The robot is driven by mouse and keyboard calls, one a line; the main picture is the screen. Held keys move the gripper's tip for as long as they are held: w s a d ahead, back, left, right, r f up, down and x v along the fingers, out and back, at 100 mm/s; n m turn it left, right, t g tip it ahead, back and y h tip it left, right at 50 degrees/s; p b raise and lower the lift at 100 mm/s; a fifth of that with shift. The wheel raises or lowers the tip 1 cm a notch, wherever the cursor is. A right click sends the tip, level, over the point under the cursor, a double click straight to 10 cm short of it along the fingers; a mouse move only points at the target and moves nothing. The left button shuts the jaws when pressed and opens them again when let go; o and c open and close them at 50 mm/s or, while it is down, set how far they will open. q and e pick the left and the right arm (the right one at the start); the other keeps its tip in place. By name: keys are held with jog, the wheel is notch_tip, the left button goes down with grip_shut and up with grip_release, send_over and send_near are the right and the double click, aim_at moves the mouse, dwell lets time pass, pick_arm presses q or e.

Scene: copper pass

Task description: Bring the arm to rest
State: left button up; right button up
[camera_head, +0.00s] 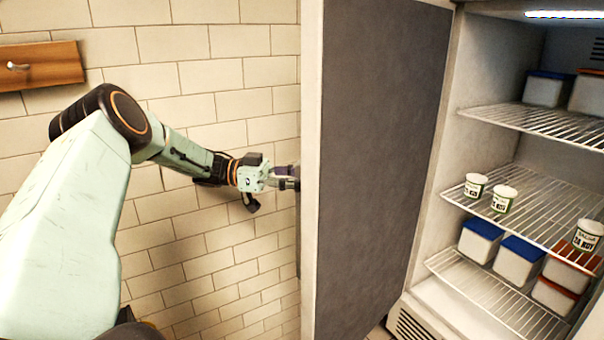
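My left arm comes in from the left and reaches across in front of the tiled wall. My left gripper (282,178) is at the outer side of the open fridge door (385,150), right by the door's near edge. Its tips run up to that edge and are partly hidden there. I cannot tell whether the fingers are closed on anything or touch the door. My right gripper is out of view.
The fridge stands open at the right. Its wire shelves (545,125) hold white tubs with labels (475,186) and lidded boxes (517,262). A wooden board with a peg (40,66) is on the wall at the upper left. The door blocks the middle.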

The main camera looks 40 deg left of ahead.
pick_arm(q)
jog(key=shift+r, duration=0.65)
jog(key=shift+f, duration=0.15)
